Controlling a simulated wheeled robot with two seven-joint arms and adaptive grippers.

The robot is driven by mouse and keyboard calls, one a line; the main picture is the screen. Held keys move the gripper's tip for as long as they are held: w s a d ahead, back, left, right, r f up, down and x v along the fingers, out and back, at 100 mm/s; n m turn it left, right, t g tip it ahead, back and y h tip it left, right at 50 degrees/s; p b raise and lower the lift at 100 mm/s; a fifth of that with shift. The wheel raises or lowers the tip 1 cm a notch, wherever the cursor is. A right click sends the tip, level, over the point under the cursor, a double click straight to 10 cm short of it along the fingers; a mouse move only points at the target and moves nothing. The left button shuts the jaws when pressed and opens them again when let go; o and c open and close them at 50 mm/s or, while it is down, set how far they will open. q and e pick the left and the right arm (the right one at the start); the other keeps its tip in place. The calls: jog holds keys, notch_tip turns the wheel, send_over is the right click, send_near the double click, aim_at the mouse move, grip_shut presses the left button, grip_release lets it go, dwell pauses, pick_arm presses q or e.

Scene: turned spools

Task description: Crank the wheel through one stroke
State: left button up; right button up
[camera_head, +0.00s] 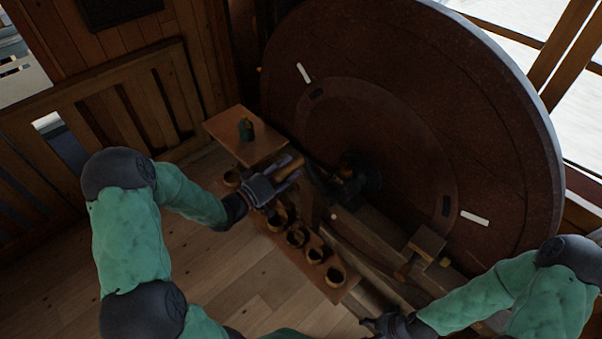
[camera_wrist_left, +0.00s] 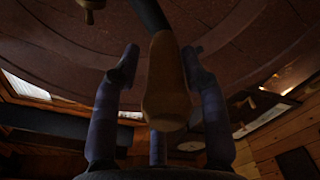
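The large round brown wheel (camera_head: 400,110) fills the upper middle and right of the head view, with a pale rim and white marks on its face. A wooden crank handle (camera_head: 288,165) sits in front of its lower left. My left gripper (camera_head: 290,178) is at this handle. In the left wrist view the handle (camera_wrist_left: 166,85) on its dark rod lies between the two fingers (camera_wrist_left: 160,62), which stand apart with a gap visible at the left finger. My right gripper (camera_head: 388,323) is low in the head view, away from the handle; its fingers are too dark to read.
A wooden board (camera_head: 335,283) bears several small round cups below the left gripper. A small shelf (camera_head: 222,127) holds a dark green object (camera_head: 246,129). A wooden railing (camera_head: 100,105) stands at the left. The plank floor (camera_head: 240,285) is clear.

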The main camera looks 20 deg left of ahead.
pick_arm(q)
jog(key=s+d+r+m+b, duration=0.2)
jog(key=d+r+m, duration=0.1)
jog(key=d+m, duration=0.2)
jog(key=shift+s+d+r+m, duration=0.3)
jog(key=shift+d+r, duration=0.1)
jog(key=shift+d, duration=0.15)
jog(key=shift+a, duration=0.1)
dwell(0.6)
jog(key=shift+f, duration=0.1)
jog(key=v, duration=1.1)
dwell(1.0)
